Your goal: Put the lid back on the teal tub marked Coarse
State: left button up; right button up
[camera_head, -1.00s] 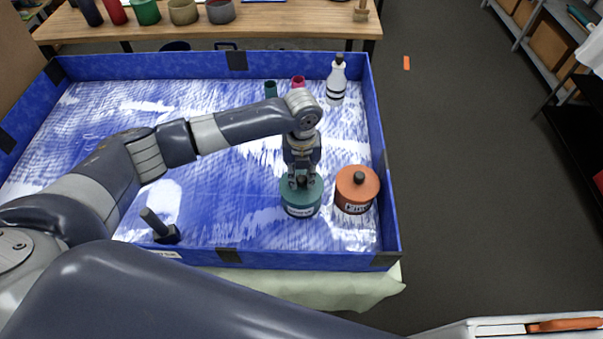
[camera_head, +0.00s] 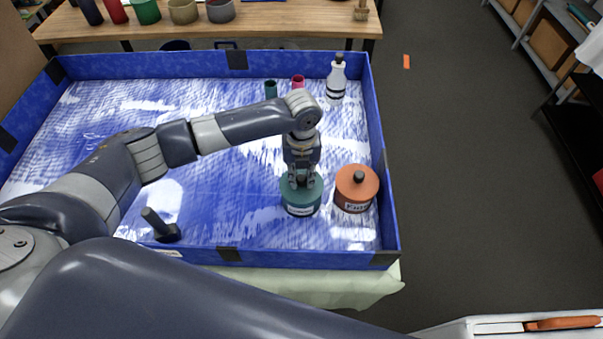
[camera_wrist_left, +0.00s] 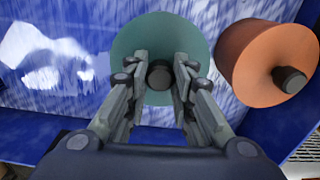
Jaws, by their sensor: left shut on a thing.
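The teal tub (camera_head: 300,209) stands upright near the front right of the blue tray, with a white label on its front that I cannot read. Its teal lid (camera_head: 312,190) with a dark knob sits over the tub's top; I cannot tell whether it is fully seated. The lid also shows in the left wrist view (camera_wrist_left: 160,30). My left gripper (camera_head: 301,180) points down from above and is shut on the lid's knob (camera_wrist_left: 160,74), one finger on each side. My right gripper is not in view.
An orange lidded tub (camera_head: 356,195) stands close to the right of the teal one. A white bottle (camera_head: 336,82) and small teal and pink cups stand at the back. A black-handled tool (camera_head: 160,228) lies front left. The blue tray (camera_head: 392,225) has raised walls.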

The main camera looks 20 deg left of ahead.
pick_arm(q)
jog(key=o, duration=1.4)
jog(key=shift+r, duration=0.1)
jog(key=shift+r+p, duration=0.75)
jog(key=shift+p, duration=0.1)
jog(key=shift+r+p, duration=2.65)
grip_shut()
